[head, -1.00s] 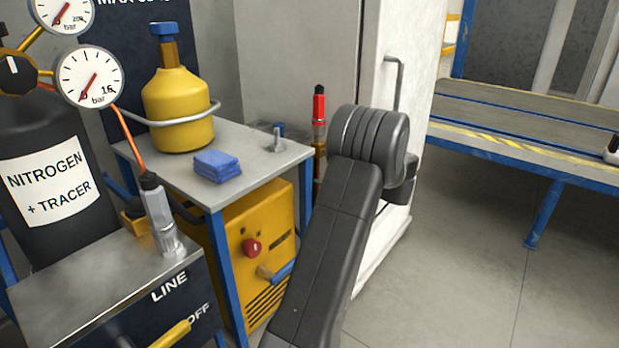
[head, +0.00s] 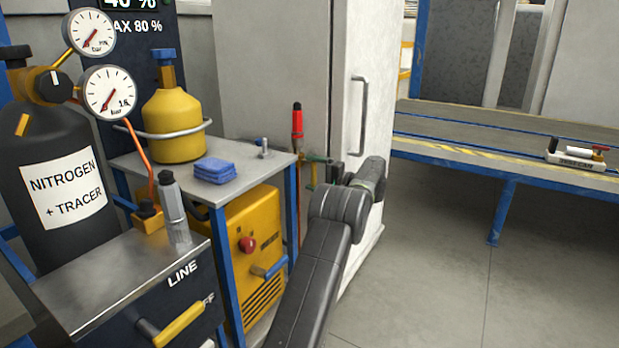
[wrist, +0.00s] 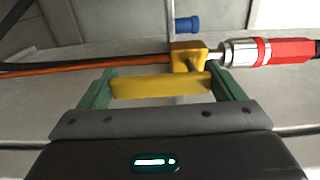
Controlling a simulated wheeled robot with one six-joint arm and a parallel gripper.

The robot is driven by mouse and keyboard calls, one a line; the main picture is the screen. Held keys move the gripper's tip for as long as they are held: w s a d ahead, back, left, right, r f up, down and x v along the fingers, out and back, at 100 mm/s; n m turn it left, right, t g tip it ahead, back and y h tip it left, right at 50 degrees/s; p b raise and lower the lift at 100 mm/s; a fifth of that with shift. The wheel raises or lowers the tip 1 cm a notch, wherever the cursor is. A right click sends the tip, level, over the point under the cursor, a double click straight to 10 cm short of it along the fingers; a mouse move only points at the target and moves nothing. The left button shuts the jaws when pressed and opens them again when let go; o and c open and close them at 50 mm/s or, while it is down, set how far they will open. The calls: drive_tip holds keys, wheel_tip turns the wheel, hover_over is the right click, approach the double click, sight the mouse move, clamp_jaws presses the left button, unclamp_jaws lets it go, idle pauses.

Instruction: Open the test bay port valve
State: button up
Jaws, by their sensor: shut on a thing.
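A red and silver coupling stands upright by the grey cabinet in the head view (head: 297,122); it lies sideways in the wrist view (wrist: 270,52). It joins a yellow valve body (wrist: 186,57), with an orange hose on the other side. A yellow valve handle (wrist: 160,87) lies across the front of the body. My gripper has green fingers (wrist: 162,74) and is shut on this handle, one finger at each end.
A metal cart (head: 150,165) with a yellow cylinder (head: 175,125) and blue cloths (head: 215,170) stands to the left. The cabinet (head: 345,60) is close behind my gripper. A bench (head: 470,140) stands at right. The floor (head: 440,270) in front of it is clear.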

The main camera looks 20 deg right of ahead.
drive_tip(key=shift+f, duration=0.1)
idle(0.4)
drive_tip(key=o, duration=1.2)
drive_tip(key=shift+c, duration=0.2)
drive_tip(key=shift+s+d, duration=0.1)
drive_tip(key=p+v, duration=0.3)
drive_tip(key=v, duration=1)
drive_tip(key=shift+s+d+p, duration=0.2)
drive_tip(key=shift+s+p, duration=0.1)
drive_tip(key=shift+p, duration=0.1)
drive_tip(key=shift+w, duration=0.1)
drive_tip(key=b+x, duration=0.3)
drive_tip(key=x, duration=1.1)
drive_tip(key=shift+b, duration=0.4)
drive_tip(key=shift+s+d, duration=0.1)
drive_tip(key=shift+s, duration=0.1)
